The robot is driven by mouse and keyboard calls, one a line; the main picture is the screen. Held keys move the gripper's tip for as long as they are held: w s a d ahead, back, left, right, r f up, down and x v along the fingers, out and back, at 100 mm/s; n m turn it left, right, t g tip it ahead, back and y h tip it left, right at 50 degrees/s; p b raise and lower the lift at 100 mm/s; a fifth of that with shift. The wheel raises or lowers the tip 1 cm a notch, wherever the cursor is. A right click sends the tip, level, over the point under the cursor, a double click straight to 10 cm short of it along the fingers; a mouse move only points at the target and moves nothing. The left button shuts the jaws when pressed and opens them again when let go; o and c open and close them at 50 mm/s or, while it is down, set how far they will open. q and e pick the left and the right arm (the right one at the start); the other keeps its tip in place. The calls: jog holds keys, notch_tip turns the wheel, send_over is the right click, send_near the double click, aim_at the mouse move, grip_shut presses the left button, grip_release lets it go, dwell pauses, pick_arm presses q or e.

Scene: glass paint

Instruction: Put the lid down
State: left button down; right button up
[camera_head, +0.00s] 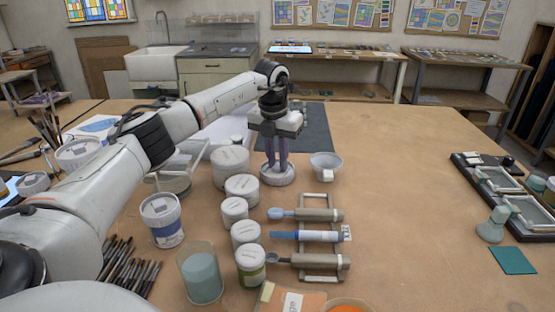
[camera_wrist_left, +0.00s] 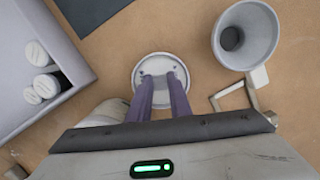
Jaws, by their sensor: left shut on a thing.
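The lid (camera_head: 277,178) is a round, pale grey-white disc with a rim, at the middle of the table in the head view. My left gripper (camera_head: 277,160) reaches down from above with its purple fingers shut on the lid's middle. In the left wrist view the lid (camera_wrist_left: 158,62) lies flat between the fingertips (camera_wrist_left: 163,88). It is at or just above the tabletop; I cannot tell whether it touches. My right gripper is not in view.
A grey funnel-like cup (camera_head: 326,164) stands close to the right of the lid. A row of lidded jars (camera_head: 242,187) runs along its left. A rack with tools (camera_head: 320,236) lies in front. A dark mat (camera_head: 306,128) lies behind. The table's right middle (camera_head: 410,180) is clear.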

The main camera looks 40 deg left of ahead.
aim_at(275, 174)
pick_arm(q)
jog(key=shift+f, duration=0.1)
jog(key=c, duration=1.6)
grip_release()
jog(key=r, duration=0.4)
jog(key=s+r, duration=0.1)
jog(key=r, duration=0.7)
jog(key=shift+s+d+b, duration=0.25)
jog(key=shift+s+b, duration=0.05)
